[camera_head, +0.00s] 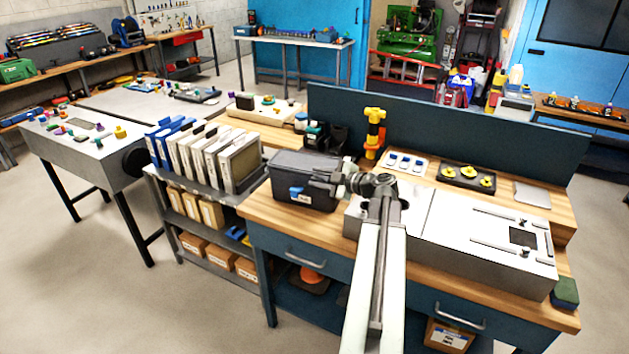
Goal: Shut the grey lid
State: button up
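A dark grey box (290,193) with a blue and white label stands on the wooden workbench (262,212), left of my arm. Its top (300,163) looks flat and dark grey; I cannot tell whether this is the grey lid lying shut or how it sits. My gripper (316,183) is at the right side of the box, its fingers pointing left and overlapping the box in the picture. Whether it touches the box, and whether the fingers are open or shut, is too small to tell. My arm hides part of the bench.
A long light grey duct housing (480,235) lies right of my arm. A yellow and orange tool (374,132) stands behind the box. A black tray (466,178) with yellow pieces sits farther right. Upright binders (205,152) stand close on the left. A blue back panel (440,135) bounds the bench.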

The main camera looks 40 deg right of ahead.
jog(key=p+v, duration=0.2)
jog(key=v, duration=0.6)
jog(key=shift+w+f, duration=0.1)
